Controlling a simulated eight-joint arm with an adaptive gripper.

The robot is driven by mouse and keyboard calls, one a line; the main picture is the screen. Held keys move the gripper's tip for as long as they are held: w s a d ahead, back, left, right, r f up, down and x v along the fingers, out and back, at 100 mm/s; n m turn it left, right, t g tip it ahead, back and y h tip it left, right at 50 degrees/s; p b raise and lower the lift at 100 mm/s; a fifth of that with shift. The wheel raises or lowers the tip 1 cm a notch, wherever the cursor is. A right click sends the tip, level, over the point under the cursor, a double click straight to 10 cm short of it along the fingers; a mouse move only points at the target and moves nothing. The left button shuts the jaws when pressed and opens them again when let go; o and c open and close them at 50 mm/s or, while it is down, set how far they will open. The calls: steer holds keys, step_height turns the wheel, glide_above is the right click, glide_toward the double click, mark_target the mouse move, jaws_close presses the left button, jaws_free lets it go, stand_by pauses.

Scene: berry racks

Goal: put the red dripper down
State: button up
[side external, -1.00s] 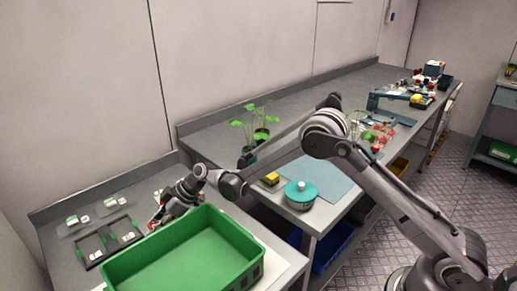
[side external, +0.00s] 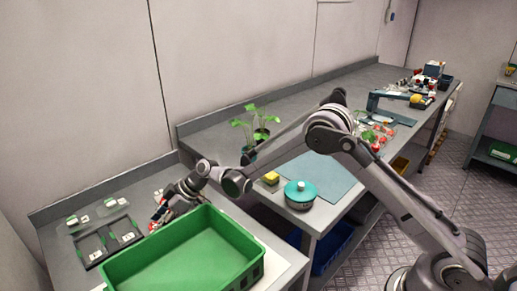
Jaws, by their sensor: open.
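My gripper (side external: 161,213) is at the left table, just behind the green crate's back left corner, pointing down and to the left. It is open. A small red thing (side external: 153,226), probably the red dripper, shows right at the fingertips, low by the table. It is tiny and partly hidden, so I cannot tell whether it touches the fingers or lies on the table.
The empty green crate (side external: 256,274) stands close in front of my gripper. A dark tray (side external: 96,262) with white labelled pieces lies to the left. Potted plants (side external: 262,136), a yellow block (side external: 271,178) and a teal-lidded pot (side external: 300,190) stand on the long bench.

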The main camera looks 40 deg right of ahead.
steer(key=s+d+r+m+t+h, duration=0.1)
steer(key=s+d+r+m+h, duration=0.4)
steer(key=s+d+r, duration=1.2)
steer(key=s+d+m+h, duration=0.1)
steer(key=s+d+m, duration=0.2)
steer(key=s, duration=0.5)
steer(key=s+d+m+t+h, duration=0.1)
steer(key=s+d+m, duration=0.3)
steer(key=s, duration=0.4)
steer(key=shift+s+d+t+h, duration=0.25)
steer(key=shift+d+t+h, duration=0.05)
steer(key=shift+d+h, duration=0.1)
steer(key=shift+f, duration=0.1)
steer(key=shift+o, duration=0.6)
